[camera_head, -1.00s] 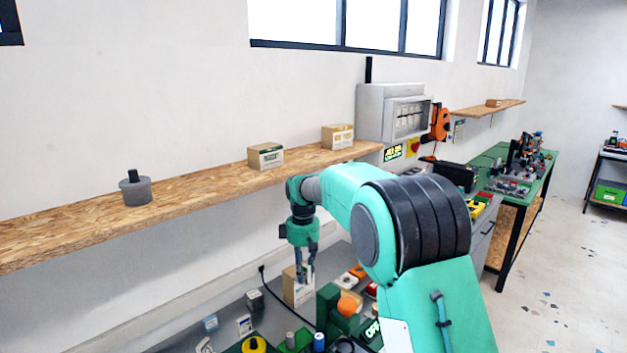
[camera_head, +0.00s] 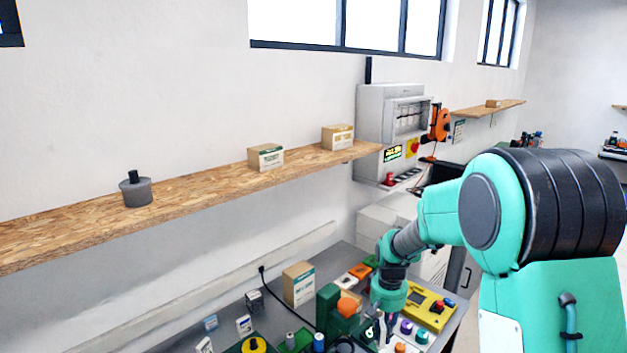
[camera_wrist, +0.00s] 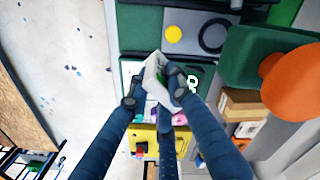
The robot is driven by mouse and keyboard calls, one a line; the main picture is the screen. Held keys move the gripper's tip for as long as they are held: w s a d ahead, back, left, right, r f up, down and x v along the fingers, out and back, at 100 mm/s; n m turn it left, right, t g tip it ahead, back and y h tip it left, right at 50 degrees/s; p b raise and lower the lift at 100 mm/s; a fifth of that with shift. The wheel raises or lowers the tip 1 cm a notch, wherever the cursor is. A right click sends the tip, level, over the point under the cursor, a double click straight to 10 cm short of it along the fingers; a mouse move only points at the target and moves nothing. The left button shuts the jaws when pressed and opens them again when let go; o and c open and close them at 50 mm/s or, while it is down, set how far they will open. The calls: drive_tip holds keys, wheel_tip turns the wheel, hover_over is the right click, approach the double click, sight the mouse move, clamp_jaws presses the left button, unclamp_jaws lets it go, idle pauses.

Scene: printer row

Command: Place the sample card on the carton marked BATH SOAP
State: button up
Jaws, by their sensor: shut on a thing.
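My gripper (camera_head: 380,322) hangs low over the right part of the grey bench in the head view. In the wrist view the fingers of my gripper (camera_wrist: 156,88) are closed on a thin white piece (camera_wrist: 153,70), which looks like the sample card; it is tilted and partly hidden by the fingers. A carton with a blue-teal label (camera_head: 299,284) stands on the bench, left of my gripper. Two more cartons stand on the wooden shelf, one with a green label (camera_head: 266,158) and one with a yellow label (camera_head: 338,137). I cannot read the labels surely.
A green block with an orange knob (camera_head: 347,306) stands between the bench carton and my gripper. A yellow control box (camera_head: 428,305) is right of my gripper. A grey pot (camera_head: 136,191) stands on the shelf (camera_head: 208,192), which has bare room between items.

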drive_tip(key=shift+s+d+f, duration=0.2)
drive_tip(key=shift+s+f, duration=0.35)
drive_tip(key=shift+f, duration=0.15)
wheel_tip(320, 180, up, 19)
drive_tip(key=w+a+n+p, duration=0.1)
drive_tip(key=a+n, duration=0.1)
drive_tip(key=a, duration=0.9)
drive_tip(key=w+a+n, duration=0.2)
drive_tip(key=a, duration=0.9)
drive_tip(key=s+a+n, duration=0.2)
drive_tip(key=s+a, duration=0.1)
drive_tip(key=a, duration=0.9)
drive_tip(key=s+a+n, duration=0.3)
drive_tip(key=a, duration=0.9)
wheel_tip(320, 180, down, 18)
drive_tip(key=shift+w+a+f+p, duration=0.15)
drive_tip(key=shift+a+f+p, duration=0.1)
drive_tip(key=shift+a+p, duration=0.15)
drive_tip(key=shift+d, duration=0.1)
